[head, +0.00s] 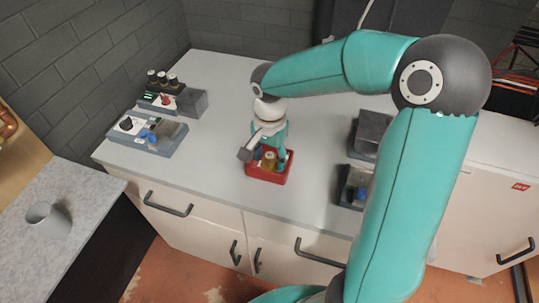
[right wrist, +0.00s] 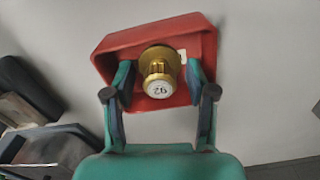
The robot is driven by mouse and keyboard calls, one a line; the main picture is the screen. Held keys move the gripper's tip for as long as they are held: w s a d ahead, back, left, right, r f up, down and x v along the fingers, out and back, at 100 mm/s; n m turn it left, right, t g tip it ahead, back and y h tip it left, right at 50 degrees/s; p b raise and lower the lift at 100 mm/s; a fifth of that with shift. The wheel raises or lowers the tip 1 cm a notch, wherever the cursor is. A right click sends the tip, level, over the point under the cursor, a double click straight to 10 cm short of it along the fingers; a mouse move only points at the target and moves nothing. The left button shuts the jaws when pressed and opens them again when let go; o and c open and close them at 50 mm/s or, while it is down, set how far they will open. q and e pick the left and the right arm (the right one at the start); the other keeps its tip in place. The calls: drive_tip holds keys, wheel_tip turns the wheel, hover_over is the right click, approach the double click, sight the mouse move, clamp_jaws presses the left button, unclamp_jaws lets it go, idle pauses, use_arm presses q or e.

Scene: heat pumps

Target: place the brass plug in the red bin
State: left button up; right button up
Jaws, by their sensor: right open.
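The red bin (head: 268,175) stands on the light worktop near its front edge, below my right gripper (head: 271,162). In the right wrist view the red bin (right wrist: 117,42) is seen from above. The brass plug (right wrist: 161,62) shows inside the bin's outline, with a round white top marked with digits; its brass body also shows in the head view (head: 269,160). My right gripper (right wrist: 160,88) is open, its fingers on either side of the plug with gaps visible. I cannot tell whether the plug touches the bin floor. My left gripper is not in view.
A grey device with a black knob (head: 148,134) and another with several dark cylinders (head: 172,98) stand on the worktop at left. Dark units (head: 370,132) stand at right, partly behind my right arm. A grey cup (head: 48,220) is on the side counter.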

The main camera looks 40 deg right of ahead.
sight(270, 156)
drive_tip(key=shift+r, duration=0.1)
wheel_tip(270, 156, up, 12)
drive_tip(key=shift+p, duration=0.4)
idle(0.4)
